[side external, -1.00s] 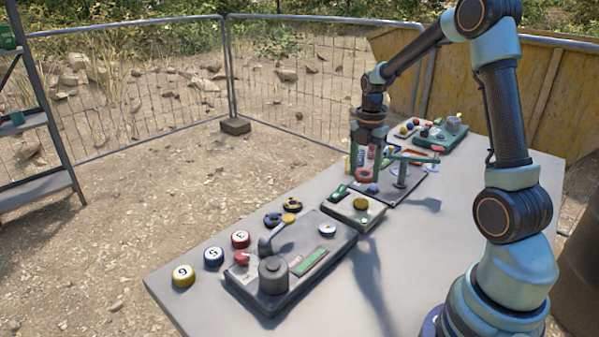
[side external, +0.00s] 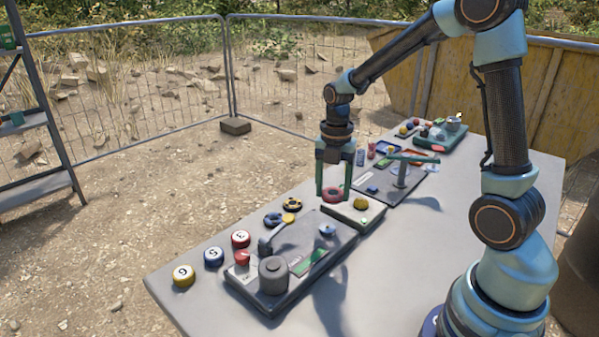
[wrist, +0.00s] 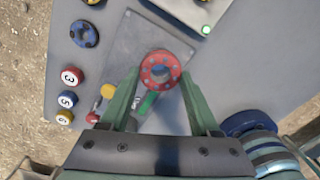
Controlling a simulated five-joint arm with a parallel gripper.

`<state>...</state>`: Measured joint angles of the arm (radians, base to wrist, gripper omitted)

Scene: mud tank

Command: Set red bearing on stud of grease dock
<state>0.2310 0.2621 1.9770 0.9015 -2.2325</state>
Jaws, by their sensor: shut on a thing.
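The red bearing (side external: 332,195) is a flat ring. My gripper (side external: 333,192) is shut on it, with one green finger at each side. In the wrist view the red bearing (wrist: 148,74) shows dark spots round its ring and sits between the fingertips. It is held in the air above the table. A flat grey station (side external: 320,218) lies below and nearer the camera, with a blue round piece (side external: 327,230), a grey cylinder (side external: 273,277), a lever and a green label. I cannot read which station is the grease dock, nor make out its stud.
A blue ring (wrist: 84,34) and a yellow-black ring (side external: 292,205) lie beside the station. Red, blue and yellow caps (side external: 213,257) stand along the left edge. The table's right side is clear.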

